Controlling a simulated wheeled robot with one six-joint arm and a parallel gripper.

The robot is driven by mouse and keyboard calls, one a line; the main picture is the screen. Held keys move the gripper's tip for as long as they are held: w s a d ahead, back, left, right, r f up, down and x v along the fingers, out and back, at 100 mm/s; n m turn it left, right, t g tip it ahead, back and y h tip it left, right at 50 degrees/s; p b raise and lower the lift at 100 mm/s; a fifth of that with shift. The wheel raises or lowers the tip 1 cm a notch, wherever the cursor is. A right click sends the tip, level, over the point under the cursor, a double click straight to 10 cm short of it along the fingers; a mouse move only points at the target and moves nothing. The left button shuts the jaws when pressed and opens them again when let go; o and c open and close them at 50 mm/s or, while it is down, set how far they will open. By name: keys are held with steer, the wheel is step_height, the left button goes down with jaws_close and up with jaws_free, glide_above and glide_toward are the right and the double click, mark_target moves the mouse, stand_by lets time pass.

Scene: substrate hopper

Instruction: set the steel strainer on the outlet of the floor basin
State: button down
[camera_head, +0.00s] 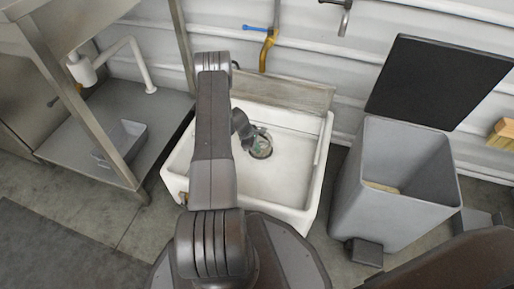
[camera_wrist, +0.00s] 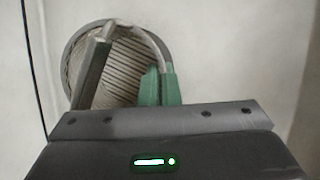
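The white floor basin (camera_head: 290,194) stands on the floor in the middle of the head view. My arm reaches down into it, and my gripper (camera_head: 253,140) is low over the basin floor. A round grey strainer (camera_wrist: 122,72) with a ribbed face fills the upper left of the wrist view. It shows small and partly covered in the head view (camera_head: 262,152).
A grey bin (camera_head: 372,212) with its black lid (camera_head: 436,79) raised stands right of the basin. A steel table (camera_head: 128,172) with a lower shelf and a grey tub (camera_head: 122,142) is at left. A brass tap (camera_head: 267,50) hangs above the basin's back edge.

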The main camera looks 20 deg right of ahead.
steer(key=c, duration=1.6)
jaws_free()
steer(key=shift+r, duration=0.1)
steer(key=p+v, duration=0.5)
steer(key=v, duration=0.8)
steer(key=shift+a+r, duration=0.2)
steer(key=shift+r, duration=0.1)
steer(key=shift+f, duration=0.15)
steer(key=b+x, duration=0.5)
steer(key=x, duration=0.8)
steer(key=shift+d+f, duration=0.2)
steer(key=shift+f, duration=0.1)
steer(key=shift+r, duration=0.55)
